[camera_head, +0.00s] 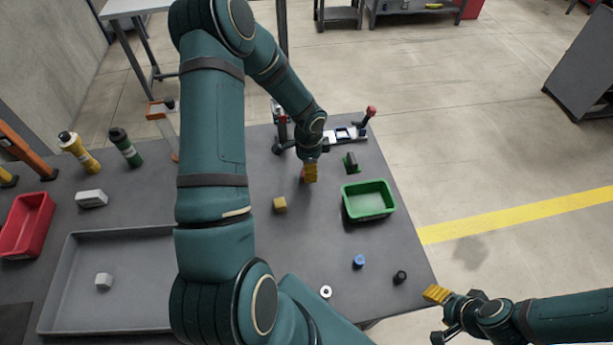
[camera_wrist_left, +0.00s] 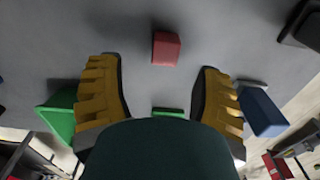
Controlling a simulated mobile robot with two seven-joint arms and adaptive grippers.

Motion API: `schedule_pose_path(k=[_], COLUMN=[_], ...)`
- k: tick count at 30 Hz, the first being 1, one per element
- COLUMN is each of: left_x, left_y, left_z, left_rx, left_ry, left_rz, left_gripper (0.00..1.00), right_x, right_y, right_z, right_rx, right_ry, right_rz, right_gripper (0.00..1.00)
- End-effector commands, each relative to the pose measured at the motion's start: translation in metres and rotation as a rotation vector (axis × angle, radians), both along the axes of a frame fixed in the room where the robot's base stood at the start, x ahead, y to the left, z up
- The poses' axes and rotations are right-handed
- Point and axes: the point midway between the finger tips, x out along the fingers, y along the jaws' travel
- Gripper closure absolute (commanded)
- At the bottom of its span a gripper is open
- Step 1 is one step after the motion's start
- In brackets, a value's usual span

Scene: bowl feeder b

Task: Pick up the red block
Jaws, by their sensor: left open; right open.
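The red block (camera_wrist_left: 166,48) lies on the grey table in the left wrist view, just past the fingertips and between their lines. In the head view only a small reddish part of the block (camera_head: 302,175) shows beside my left gripper (camera_head: 311,171), which hides the rest. My left gripper also shows in the left wrist view (camera_wrist_left: 158,70), with its two yellow fingers wide apart and nothing between them. My right gripper (camera_head: 437,294) is open and empty, off the table's front right corner.
A yellow block (camera_head: 280,205) and a green bin (camera_head: 368,203) stand near my left gripper. Blue (camera_head: 359,261) and black (camera_head: 400,277) pieces lie in front. A grey tray (camera_head: 62,285) and red bin (camera_head: 14,240) are left.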

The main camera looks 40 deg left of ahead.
Motion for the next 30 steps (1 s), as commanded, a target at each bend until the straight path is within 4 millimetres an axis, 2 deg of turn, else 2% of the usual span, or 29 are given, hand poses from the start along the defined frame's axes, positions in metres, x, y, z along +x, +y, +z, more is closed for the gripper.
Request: schedule_pose_path(k=[10,20,21,26,30], left_x=[0.002,0.003,0.003,0.003,0.003], left_y=[0.004,0.005,0.005,0.005,0.005], left_z=[-0.045,-0.051,-0.051,-0.051,-0.051], left_rx=[-0.001,0.0,0.0,0.0,0.0], left_ry=[0.003,0.0,0.0,0.0,0.0], left_rz=[0.001,0.001,0.001,0.001,0.001], left_gripper=[0.33,0.33,0.39,0.95,0.96], right_x=[0.0,0.0,0.0,0.0,0.0], right_y=[0.0,0.0,0.0,0.0,0.0], right_z=[-0.005,-0.005,-0.005,-0.005,-0.005], right_rx=[-0.001,-0.001,-0.001,-0.001,-0.001], right_ry=[0.0,0.0,0.0,0.0,0.0], right_rz=[0.001,0.0,0.0,0.001,0.001], right_gripper=[0.47,0.47,0.47,0.47,0.47])
